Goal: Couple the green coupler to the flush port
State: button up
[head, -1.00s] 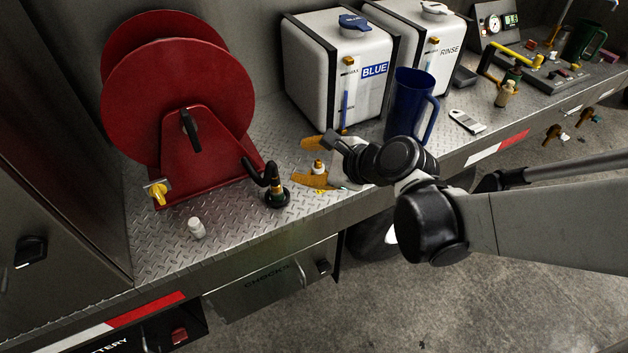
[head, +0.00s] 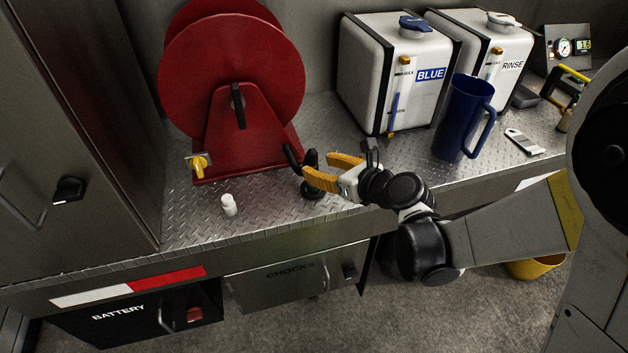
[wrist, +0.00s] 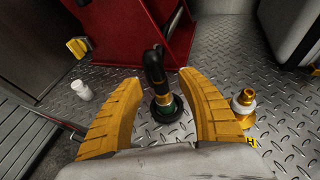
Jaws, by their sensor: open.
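My gripper (wrist: 160,82) is open, with orange fingers on either side of the coupler in the wrist view. I cannot tell whether either finger touches it. In the head view my gripper (head: 319,168) is low over the deck. A brass fitting (wrist: 243,100), perhaps the flush port, stands right of the right finger; my gripper hides it in the head view.
A red hose reel (head: 235,80) stands behind the coupler, with a yellow valve (head: 199,163). A small white bottle (head: 229,205) stands to the left. White tanks (head: 400,75) and a blue jug (head: 465,118) stand to the right. The front deck edge is close.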

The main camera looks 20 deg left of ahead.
aim_at(317, 167)
jog(key=x, duration=0.3)
jog(key=shift+a+f+b, duration=0.1)
jog(key=shift+f+b, duration=0.1)
jog(key=shift+b, duration=0.15)
jog(key=shift+s+r, duration=0.1)
jog(key=shift+c, duration=0.4)
grip_shut()
jog(key=shift+r+p, duration=0.35)
jog(key=shift+r, duration=0.15)
jog(key=r+p, duration=0.1)
jog(key=r, duration=0.1)
jog(key=d+r+p, duration=0.1)
jog(key=r, duration=0.1)
jog(key=d+r+p, duration=0.3)
jog(key=d+r, duration=0.3)
jog(key=d, duration=0.4)
jog(key=shift+d, duration=0.4)
